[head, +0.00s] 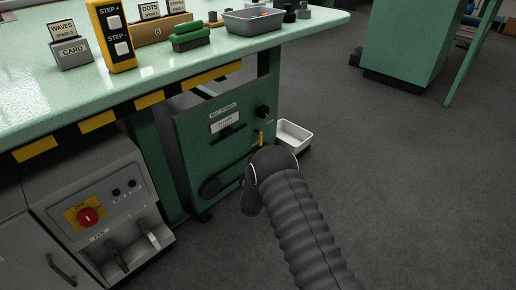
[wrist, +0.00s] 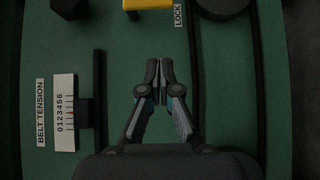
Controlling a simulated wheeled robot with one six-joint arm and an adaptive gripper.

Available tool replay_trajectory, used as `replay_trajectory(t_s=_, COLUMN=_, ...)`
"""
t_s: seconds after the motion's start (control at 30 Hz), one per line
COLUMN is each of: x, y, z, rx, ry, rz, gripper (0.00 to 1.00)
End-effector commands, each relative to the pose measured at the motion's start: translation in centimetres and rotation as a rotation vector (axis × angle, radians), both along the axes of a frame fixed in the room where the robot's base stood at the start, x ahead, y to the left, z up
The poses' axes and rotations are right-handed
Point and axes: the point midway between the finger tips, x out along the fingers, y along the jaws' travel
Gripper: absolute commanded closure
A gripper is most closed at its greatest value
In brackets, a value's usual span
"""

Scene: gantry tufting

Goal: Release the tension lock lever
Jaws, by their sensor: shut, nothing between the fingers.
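The lock lever shows as a yellow piece (wrist: 147,4) at the top edge of the wrist view, partly cut off, beside a LOCK label (wrist: 178,14). In the head view a small yellow lever (head: 262,137) stands on the green cabinet panel (head: 200,150). My gripper (wrist: 158,70) is shut and empty in front of the panel, its fingertips below the yellow piece in the wrist view and apart from it. In the head view my arm's end hides the fingers and part of the panel.
A black knob (head: 263,112) sits above the lever. A white bin (head: 293,136) stands on the floor behind the cabinet. The green table (head: 200,62) overhangs it. A grey box with a red switch (head: 88,217) stands left.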

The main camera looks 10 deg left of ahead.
Motion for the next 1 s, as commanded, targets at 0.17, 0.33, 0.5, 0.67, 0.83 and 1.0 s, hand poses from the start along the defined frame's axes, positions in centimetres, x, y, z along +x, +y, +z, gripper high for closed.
replay_trajectory(t_s=0.17, x=3.2, y=0.2, z=0.0, rx=0.0, ry=-0.003, rz=-0.002, gripper=1.0)
replay_trajectory(t_s=0.33, x=6.0, y=0.7, z=-0.1, rx=0.0, ry=-0.002, rz=-0.001, gripper=1.0)
replay_trajectory(t_s=0.5, x=8.4, y=0.5, z=-0.1, rx=0.001, ry=-0.001, rz=-0.003, gripper=1.0)
replay_trajectory(t_s=0.67, x=10.0, y=-0.8, z=-0.1, rx=0.0, ry=0.0, rz=-0.002, gripper=1.0)
replay_trajectory(t_s=0.83, x=10.8, y=-1.5, z=0.0, rx=0.0, ry=0.001, rz=-0.001, gripper=1.0)
replay_trajectory(t_s=1.0, x=11.0, y=-1.6, z=0.0, rx=-0.001, ry=0.001, rz=0.0, gripper=1.0)
